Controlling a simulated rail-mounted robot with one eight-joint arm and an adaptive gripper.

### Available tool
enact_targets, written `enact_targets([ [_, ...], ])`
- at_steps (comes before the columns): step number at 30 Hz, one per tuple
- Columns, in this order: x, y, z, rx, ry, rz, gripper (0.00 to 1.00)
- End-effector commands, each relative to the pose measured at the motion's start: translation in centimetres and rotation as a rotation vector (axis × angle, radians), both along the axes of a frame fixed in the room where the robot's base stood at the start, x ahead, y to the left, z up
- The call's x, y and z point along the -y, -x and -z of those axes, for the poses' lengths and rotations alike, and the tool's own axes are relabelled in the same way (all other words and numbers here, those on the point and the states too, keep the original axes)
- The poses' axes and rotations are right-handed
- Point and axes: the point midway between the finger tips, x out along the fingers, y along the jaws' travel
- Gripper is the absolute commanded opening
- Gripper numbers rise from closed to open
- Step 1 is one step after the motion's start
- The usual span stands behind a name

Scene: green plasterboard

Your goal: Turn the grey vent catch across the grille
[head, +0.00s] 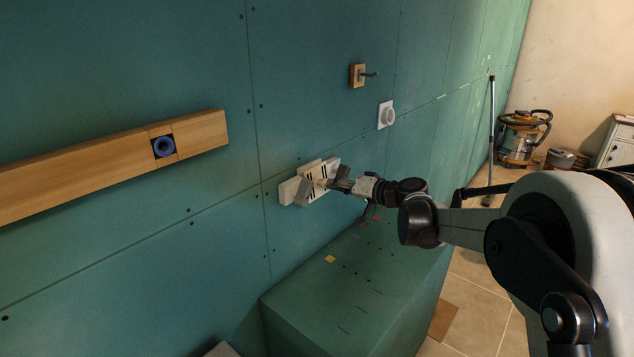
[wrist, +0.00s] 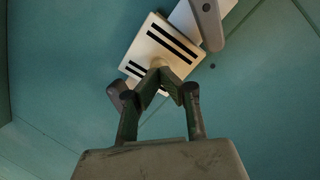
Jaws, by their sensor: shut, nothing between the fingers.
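The pale grille plate (head: 318,181) with black slots is on the green wall; it also fills the upper middle of the wrist view (wrist: 160,40). A grey, round-ended bar (wrist: 208,22), which looks like the catch, lies beside the grille's upper right edge in the wrist view; in the head view it shows at the grille's left (head: 303,191). Another grey piece (wrist: 116,92) shows partly behind my left finger. My gripper (wrist: 161,72) is shut and empty, its fingertips in front of the grille by a small pale knob. I cannot tell whether they touch.
A green box (head: 335,295) juts from the wall below the grille. A wooden rail (head: 95,168) with a blue ring is at left. Bare wall surrounds the grille.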

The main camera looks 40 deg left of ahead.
Motion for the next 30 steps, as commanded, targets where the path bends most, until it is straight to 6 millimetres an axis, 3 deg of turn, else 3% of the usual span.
enact_targets([
  [20,-0.9,0.0,0.2,0.000,0.000,0.000,0.00],
  [30,1.3,0.0,-0.2,0.001,0.000,0.000,0.00],
])
